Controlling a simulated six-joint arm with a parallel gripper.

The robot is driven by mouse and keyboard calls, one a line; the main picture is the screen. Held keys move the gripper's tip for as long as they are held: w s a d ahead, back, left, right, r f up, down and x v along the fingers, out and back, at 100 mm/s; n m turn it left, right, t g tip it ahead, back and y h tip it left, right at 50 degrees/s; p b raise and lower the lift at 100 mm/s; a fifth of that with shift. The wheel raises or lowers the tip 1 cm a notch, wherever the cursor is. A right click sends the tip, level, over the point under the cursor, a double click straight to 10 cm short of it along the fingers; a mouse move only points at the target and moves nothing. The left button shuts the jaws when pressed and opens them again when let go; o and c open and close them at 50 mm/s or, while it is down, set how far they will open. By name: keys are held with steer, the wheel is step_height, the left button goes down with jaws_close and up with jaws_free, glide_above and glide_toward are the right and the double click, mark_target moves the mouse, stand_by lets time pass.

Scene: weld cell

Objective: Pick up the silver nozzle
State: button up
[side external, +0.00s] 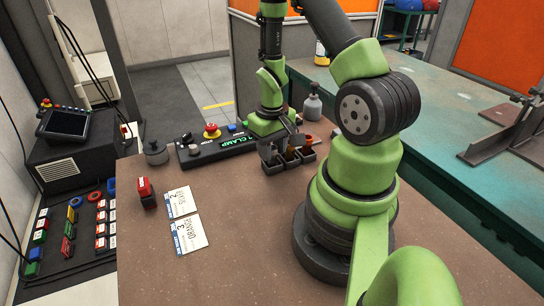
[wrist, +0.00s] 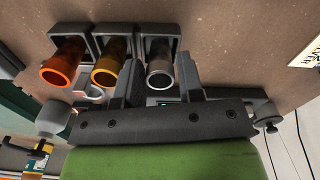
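The silver nozzle (wrist: 159,72) sits in the rightmost dark holder of a rack (wrist: 176,36) in the wrist view, its open mouth toward the camera. My gripper (wrist: 158,62) is open, with one finger on each side of the silver nozzle in that picture. I cannot tell whether either finger touches it. A gold nozzle (wrist: 110,70) and an orange nozzle (wrist: 62,70) stand in the other holders, left of it. In the side external view my gripper (side external: 281,149) is over the small dark rack (side external: 282,168), and it largely hides the nozzles.
White cards (side external: 184,218) and a red-topped block (side external: 146,192) lie left. The front bench is clear.

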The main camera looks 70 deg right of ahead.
steer(key=shift+f, duration=0.25)
steer(key=c, duration=0.6)
steer(key=shift+r, duration=0.1)
